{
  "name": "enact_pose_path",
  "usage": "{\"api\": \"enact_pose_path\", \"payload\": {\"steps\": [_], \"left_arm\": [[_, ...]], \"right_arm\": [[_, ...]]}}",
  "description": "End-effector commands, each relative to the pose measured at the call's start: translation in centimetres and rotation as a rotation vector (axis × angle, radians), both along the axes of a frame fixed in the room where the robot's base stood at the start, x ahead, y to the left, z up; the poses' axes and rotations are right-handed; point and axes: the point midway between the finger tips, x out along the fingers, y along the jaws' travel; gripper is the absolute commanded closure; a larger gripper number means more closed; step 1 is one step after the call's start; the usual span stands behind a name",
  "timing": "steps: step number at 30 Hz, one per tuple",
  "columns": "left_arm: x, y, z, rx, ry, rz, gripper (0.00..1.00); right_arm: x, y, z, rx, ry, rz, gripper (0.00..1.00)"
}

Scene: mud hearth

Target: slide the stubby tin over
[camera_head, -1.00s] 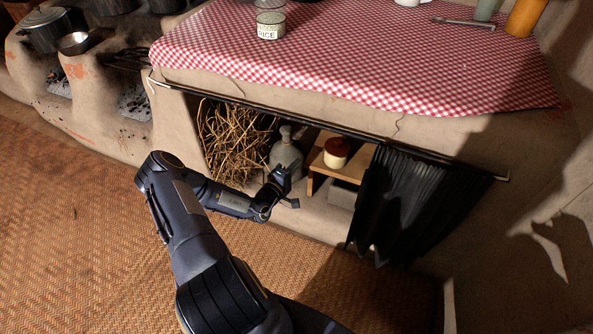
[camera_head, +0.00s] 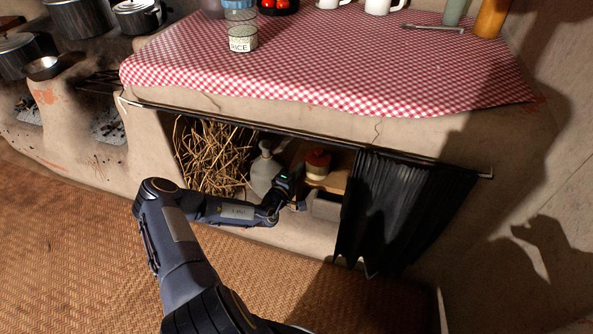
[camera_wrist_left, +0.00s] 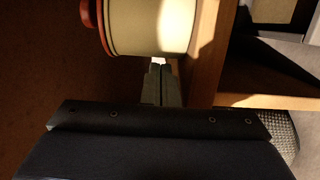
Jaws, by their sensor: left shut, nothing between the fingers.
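The stubby tin (camera_head: 317,170) is short and cream with a red lid. It stands on a low wooden stand (camera_head: 339,184) inside the niche under the counter. In the left wrist view the tin (camera_wrist_left: 150,28) appears sideways at the top, its red lid to the left and its base by the wooden board (camera_wrist_left: 205,55). My left gripper (camera_head: 299,200) is in the niche opening, just in front of the tin. Its fingers (camera_wrist_left: 160,72) are shut and empty, their tips close to the tin's side; I cannot tell whether they touch.
A grey jug (camera_head: 264,172) and a heap of straw (camera_head: 210,158) are left of the stand. A dark curtain (camera_head: 405,205) hangs at the right of the niche. A grey block (camera_head: 325,209) lies below the stand. A checked cloth (camera_head: 330,60) covers the counter above, with a rice jar (camera_head: 242,40).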

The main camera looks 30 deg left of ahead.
Motion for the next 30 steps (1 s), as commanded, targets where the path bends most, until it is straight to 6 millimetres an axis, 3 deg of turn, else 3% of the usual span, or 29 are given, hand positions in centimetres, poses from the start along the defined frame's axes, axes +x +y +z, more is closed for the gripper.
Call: {"api": "enact_pose_path", "payload": {"steps": [4,8,15,20,30], "left_arm": [[0.3,-0.9,0.6,-0.002,0.001,-0.001,1.0],[0.8,-2.8,1.1,-0.004,0.002,-0.004,1.0],[2.2,-7.9,0.7,-0.002,0.001,-0.006,1.0],[2.7,-9.5,0.2,-0.001,0.0,-0.002,1.0],[2.7,-9.7,0.0,0.0,0.0,0.0,1.0]], "right_arm": [[0.0,0.0,1.8,0.0,0.0,0.0,0.63],[0.0,0.0,4.8,0.0,0.0,0.0,0.63],[0.0,0.0,8.7,0.0,0.0,0.0,0.63],[0.0,0.0,9.3,0.0,0.0,0.0,0.63],[0.0,0.0,9.1,0.0,0.0,0.0,0.63]]}}
